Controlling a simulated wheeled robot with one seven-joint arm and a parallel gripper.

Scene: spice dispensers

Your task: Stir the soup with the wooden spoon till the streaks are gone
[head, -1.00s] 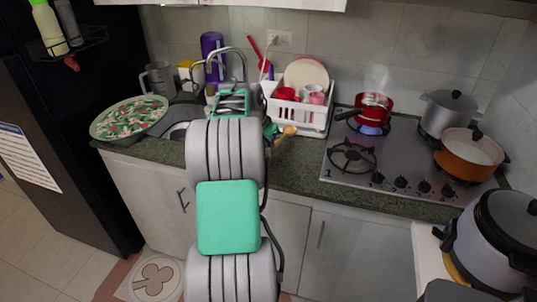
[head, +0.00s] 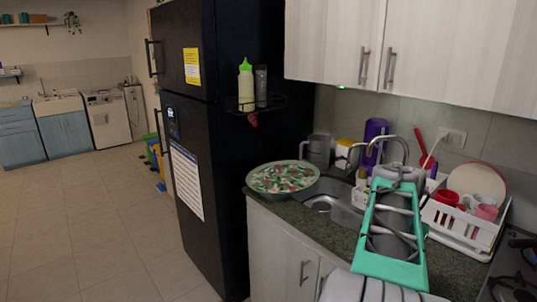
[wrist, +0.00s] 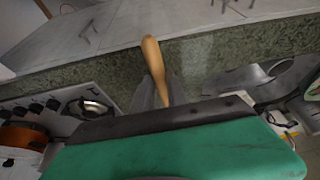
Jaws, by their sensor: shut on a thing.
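The wooden spoon (wrist: 154,65) shows in the wrist view as a pale, rounded handle end sticking out from my gripper (wrist: 160,95). My gripper is shut on it over the granite counter. The rest of the spoon is hidden behind my green wrist housing. An orange pot (wrist: 24,138) stands on the stove at the left of the wrist view, partly cut off. Its contents cannot be made out there, and no soup streaks can be seen. In the head view my arm hides the gripper and the spoon.
A patterned bowl (head: 283,178) sits on the counter left of the sink (head: 335,208). A white dish rack (head: 460,226) with cups and a plate stands to the right. The black fridge (head: 229,120) stands at the counter's left end. The floor (head: 90,220) at left is clear.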

